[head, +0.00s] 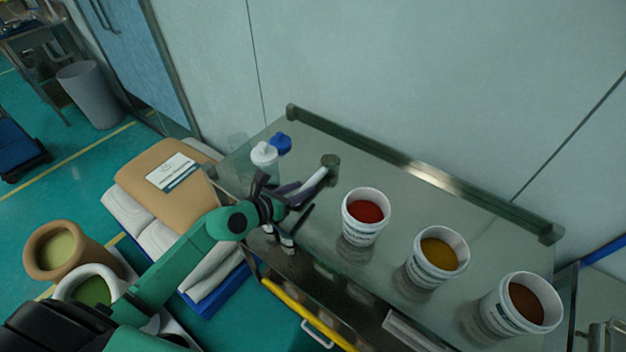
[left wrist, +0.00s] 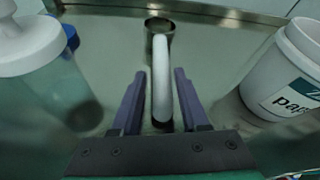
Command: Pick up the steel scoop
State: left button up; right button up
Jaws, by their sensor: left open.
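The steel scoop lies on the metal table (head: 400,200). Its round dark cup (head: 331,160) and pale handle (head: 314,183) show in the head view. In the left wrist view the scoop's cup (left wrist: 158,26) is at the far end and its handle (left wrist: 161,80) runs toward me. My left gripper (head: 306,200) is open, with its two purple fingers on either side of the handle. In the left wrist view the gripper (left wrist: 159,95) shows a gap between each finger and the handle. My right gripper is not in view.
A bucket with red contents (head: 364,217) stands right of the scoop. Buckets with yellow (head: 437,257) and brown contents (head: 520,304) stand farther right. A white-topped container (head: 264,155) and a blue-capped one (head: 281,143) are to the left. A raised rail (head: 420,173) runs along the back edge.

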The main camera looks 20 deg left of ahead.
aim_at(311, 184)
pick_arm(q)
jog(key=x, duration=0.4)
jog(key=shift+w+d, duration=0.2)
jog(key=shift+s, duration=0.1)
grip_shut()
jog(key=shift+r, duration=0.1)
